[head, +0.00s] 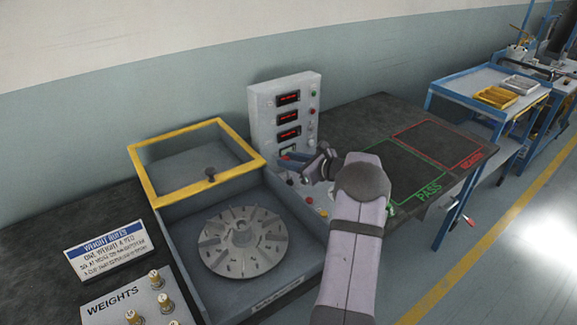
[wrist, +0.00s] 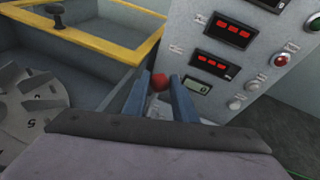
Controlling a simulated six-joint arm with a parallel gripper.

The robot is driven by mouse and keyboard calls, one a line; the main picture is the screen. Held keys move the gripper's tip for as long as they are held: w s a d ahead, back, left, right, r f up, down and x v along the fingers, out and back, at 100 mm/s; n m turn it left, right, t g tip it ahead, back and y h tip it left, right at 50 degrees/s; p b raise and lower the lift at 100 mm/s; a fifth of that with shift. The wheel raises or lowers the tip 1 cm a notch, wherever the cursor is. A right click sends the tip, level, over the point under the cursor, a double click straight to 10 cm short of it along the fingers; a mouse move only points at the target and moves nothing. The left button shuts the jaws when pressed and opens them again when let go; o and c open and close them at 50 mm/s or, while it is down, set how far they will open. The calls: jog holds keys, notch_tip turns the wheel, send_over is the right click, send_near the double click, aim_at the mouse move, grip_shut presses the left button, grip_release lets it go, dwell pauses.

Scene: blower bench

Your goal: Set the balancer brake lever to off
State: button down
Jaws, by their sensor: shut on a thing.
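The balancer brake lever shows as a red ball knob (wrist: 158,82) in the wrist view, between the two blue fingers of my gripper (wrist: 160,88). My gripper is shut on the knob. In the head view my gripper (head: 291,164) is at the right side of the balancer tub, in front of the control panel (head: 262,110). The fingers and wrist hide most of the lever there. The lever's shaft and any on or off marking are hidden, so its setting cannot be told.
The balancer tub has a yellow-framed lid (head: 142,180), raised, and a slotted rotor (head: 242,245) inside. The panel has red displays and several buttons. A dark bench with green PASS and red outlined areas (head: 437,150) lies to the right. A weights board (head: 128,300) is at front left.

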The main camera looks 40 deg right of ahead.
jog(key=shift+s+f+n+t+b, duration=0.15)
jog(key=shift+s+f+t+b, duration=0.4)
jog(key=shift+b, duration=2.05)
jog(key=shift+s+f+n+t+b, duration=0.15)
jog(key=shift+s+t+b, duration=0.8)
jog(key=shift+b, duration=1.65)
jog(key=s+t+b, duration=0.1)
jog(key=b, duration=0.2)
jog(key=shift+t+y+b, duration=0.3)
jog(key=shift+t+b, duration=0.1)
jog(key=shift+s+r+b, duration=0.1)
jog(key=shift+s+b, duration=0.05)
jog(key=shift+b, duration=0.2)
jog(key=shift+s+f+b, duration=0.3)
jog(key=shift+s+b, duration=0.4)
jog(key=shift+b, duration=0.1)
jog(key=shift+s+f, duration=0.2)
jog(key=shift+s, duration=0.05)
jog(key=shift+f, duration=0.1)
jog(key=c, duration=1.4)
grip_release()
jog(key=shift+c, duration=0.2)
jog(key=shift+r, duration=0.25)
